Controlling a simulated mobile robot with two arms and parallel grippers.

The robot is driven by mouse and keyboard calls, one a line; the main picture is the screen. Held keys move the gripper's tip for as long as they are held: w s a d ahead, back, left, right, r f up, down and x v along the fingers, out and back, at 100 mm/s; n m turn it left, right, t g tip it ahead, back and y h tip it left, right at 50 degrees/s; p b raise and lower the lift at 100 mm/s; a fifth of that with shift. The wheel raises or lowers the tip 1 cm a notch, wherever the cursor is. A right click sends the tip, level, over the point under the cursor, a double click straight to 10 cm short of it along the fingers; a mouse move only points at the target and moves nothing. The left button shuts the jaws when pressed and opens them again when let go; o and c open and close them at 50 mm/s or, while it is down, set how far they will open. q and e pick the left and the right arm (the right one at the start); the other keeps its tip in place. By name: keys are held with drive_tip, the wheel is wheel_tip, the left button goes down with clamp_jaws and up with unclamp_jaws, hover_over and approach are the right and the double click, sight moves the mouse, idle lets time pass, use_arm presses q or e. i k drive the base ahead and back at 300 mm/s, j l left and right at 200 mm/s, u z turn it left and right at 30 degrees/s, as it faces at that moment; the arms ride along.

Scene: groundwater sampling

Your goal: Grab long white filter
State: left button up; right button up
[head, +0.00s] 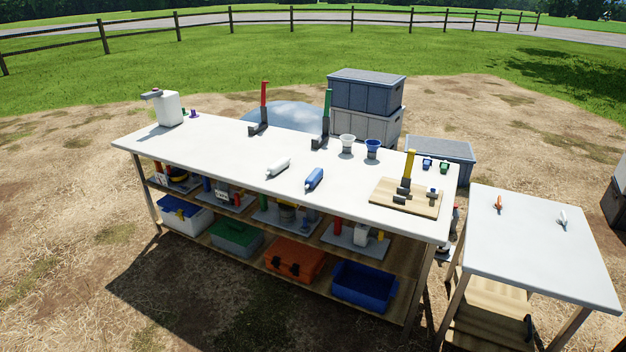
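A long white filter (278,168) lies on its side on the white table top (215,150), near the middle. It has a cylindrical body and lies at a slant. A similar blue filter (314,179) lies just to its right, apart from it. Neither of my grippers shows in the head view, and nothing visible touches the white filter.
A white jug (167,108) stands at the table's left end. Red-handled (263,105) and green-handled (325,120) upright tools, white (347,144) and blue (372,149) cups, and a wooden board (388,198) share the top. A smaller table (540,250) stands right.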

sight(274, 170)
drive_tip(key=i+j, duration=0.15)
drive_tip(key=i, duration=0.3)
drive_tip(key=i+j+z, duration=0.1)
drive_tip(key=i, duration=0.4)
